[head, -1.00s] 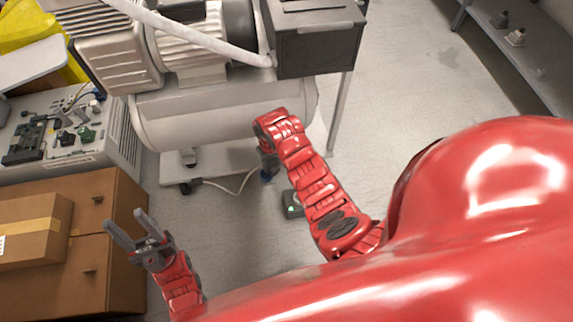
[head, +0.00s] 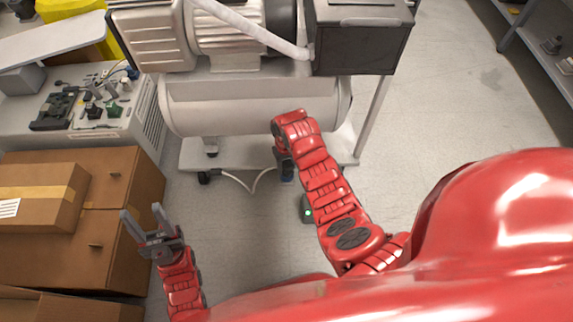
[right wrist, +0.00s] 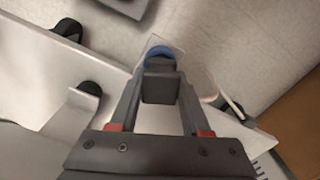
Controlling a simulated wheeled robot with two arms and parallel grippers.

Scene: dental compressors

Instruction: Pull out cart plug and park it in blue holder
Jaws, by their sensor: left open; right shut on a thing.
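My right gripper (head: 286,172) is low beside the compressor cart's base plate (head: 225,157). In the right wrist view it is shut on a dark grey block (right wrist: 160,88), which appears to be the cart plug. A round blue piece (right wrist: 160,52) shows just past the block; I cannot tell whether it is the blue holder or part of the plug. A white cable (head: 250,190) loops from the cart toward this gripper. The forearm and hand hide most of the plug in the head view. My left gripper (head: 143,218) is open and empty, near the cardboard boxes.
A small dark box with a green light (head: 307,212) sits on the floor beside my right arm. The compressor tank (head: 255,105) is above the cart base. Cardboard boxes (head: 125,215) stand at the left. A grey shelf (head: 535,65) is at the far right, with clear floor before it.

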